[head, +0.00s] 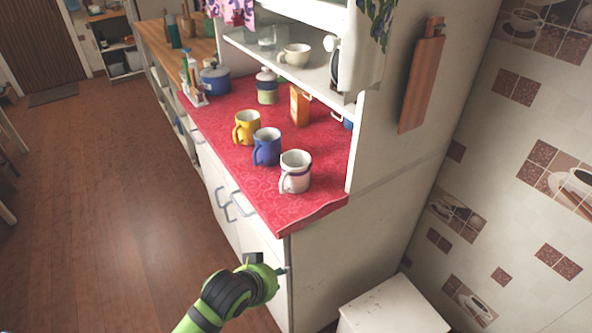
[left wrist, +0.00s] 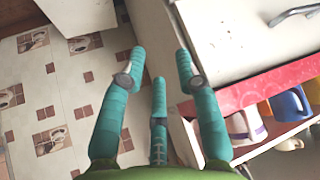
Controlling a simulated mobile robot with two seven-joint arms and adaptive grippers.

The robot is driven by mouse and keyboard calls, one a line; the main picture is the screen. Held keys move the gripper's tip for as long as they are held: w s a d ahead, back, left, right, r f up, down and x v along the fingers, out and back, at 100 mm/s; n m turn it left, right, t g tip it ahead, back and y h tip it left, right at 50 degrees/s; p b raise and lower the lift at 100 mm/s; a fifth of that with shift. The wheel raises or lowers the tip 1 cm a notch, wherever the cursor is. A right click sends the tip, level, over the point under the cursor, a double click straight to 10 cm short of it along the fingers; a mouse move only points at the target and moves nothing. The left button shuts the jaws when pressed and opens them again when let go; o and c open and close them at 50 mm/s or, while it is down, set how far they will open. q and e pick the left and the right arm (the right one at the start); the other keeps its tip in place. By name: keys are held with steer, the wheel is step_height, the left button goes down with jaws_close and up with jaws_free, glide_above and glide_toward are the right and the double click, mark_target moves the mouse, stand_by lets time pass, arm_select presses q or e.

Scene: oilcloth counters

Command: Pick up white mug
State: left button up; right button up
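The white mug (head: 297,171) with a darker band stands upright on the red oilcloth counter (head: 240,165), near its front right corner, handle toward the lower left. It also shows partly in the left wrist view (left wrist: 246,127), beyond the red counter edge. My left gripper (head: 284,270) is below the counter top, in front of the cabinet's end, apart from the mug. In the left wrist view its teal fingers (left wrist: 159,66) are spread with nothing between them. My right gripper is not in view.
A blue mug (head: 267,147) and a yellow mug (head: 247,127) stand in a row behind the white mug. An orange carton (head: 299,105), a jar (head: 267,87) and a blue pot (head: 216,80) are farther back. A white box-like unit (head: 393,308) stands at lower right.

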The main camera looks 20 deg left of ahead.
arm_select(q)
steer(key=w+r+t, duration=0.2)
steer(key=w+r, duration=0.2)
steer(key=r, duration=0.3)
steer(key=t+h, duration=0.2)
steer(key=t, duration=0.1)
glide_toward(307, 165)
steer(key=w, duration=0.1)
steer(key=shift+t, duration=0.3)
steer(key=p+x, duration=0.1)
steer(key=x, duration=0.1)
steer(key=p+x, duration=0.1)
steer(key=x, duration=0.2)
steer(key=p+x, duration=0.1)
steer(key=x, duration=0.1)
steer(key=shift+d+f, duration=0.15)
steer(key=shift+f, duration=0.3)
jaws_close()
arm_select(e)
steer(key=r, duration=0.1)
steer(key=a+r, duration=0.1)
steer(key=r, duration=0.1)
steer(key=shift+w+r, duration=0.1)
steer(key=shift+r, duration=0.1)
